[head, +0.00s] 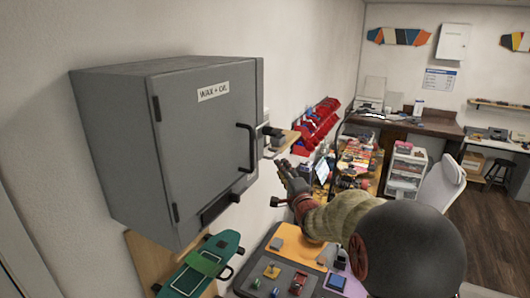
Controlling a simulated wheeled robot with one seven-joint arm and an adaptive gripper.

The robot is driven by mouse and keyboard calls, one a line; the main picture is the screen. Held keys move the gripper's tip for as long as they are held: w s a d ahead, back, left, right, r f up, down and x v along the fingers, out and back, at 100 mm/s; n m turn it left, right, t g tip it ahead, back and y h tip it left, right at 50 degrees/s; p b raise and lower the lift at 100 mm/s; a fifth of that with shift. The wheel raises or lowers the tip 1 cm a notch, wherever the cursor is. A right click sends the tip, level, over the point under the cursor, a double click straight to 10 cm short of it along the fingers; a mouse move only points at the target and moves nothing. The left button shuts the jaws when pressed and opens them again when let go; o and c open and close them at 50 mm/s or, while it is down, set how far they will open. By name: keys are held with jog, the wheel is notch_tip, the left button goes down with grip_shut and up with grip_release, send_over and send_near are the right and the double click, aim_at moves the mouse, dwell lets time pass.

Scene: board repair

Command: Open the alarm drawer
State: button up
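I cannot make out a drawer marked as the alarm drawer in the head view. A white drawer unit (405,172) stands under the desk at the back, with no readable label. My gripper (284,168) is near the picture's middle, at the end of my arm, just right of and below the grey cabinet's handle. It looks apart from the handle, though the depth is hard to judge. Its fingers are small and dark, so their opening and any held thing cannot be told.
A grey wall cabinet (200,130) labelled "WAX + OIL" is shut at left. Below it is a green skateboard (203,264). A workbench with a dark tool mat (258,283) lies in front. Red bins (318,125) line the wall. A white chair (441,186) and bare floor (488,225) are at right.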

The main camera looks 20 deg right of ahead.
aim_at(275, 156)
jog(key=shift+m+t, duration=0.3)
jog(key=shift+m, duration=0.5)
jog(key=shift+w+d+r+p, duration=0.15)
jog(key=shift+w+r+p, duration=0.2)
jog(key=shift+w, duration=0.85)
jog(key=shift+w+d+r+p, duration=0.15)
jog(key=shift+w+r, duration=0.35)
jog(key=shift+w, duration=0.65)
jog(key=shift+w+d+r+p, duration=0.1)
jog(key=shift+w+r+p, duration=0.3)
jog(key=shift+w, duration=0.8)
jog(key=c, duration=0.3)
jog(key=c, duration=0.4)
jog(key=shift+f, duration=0.1)
grip_shut()
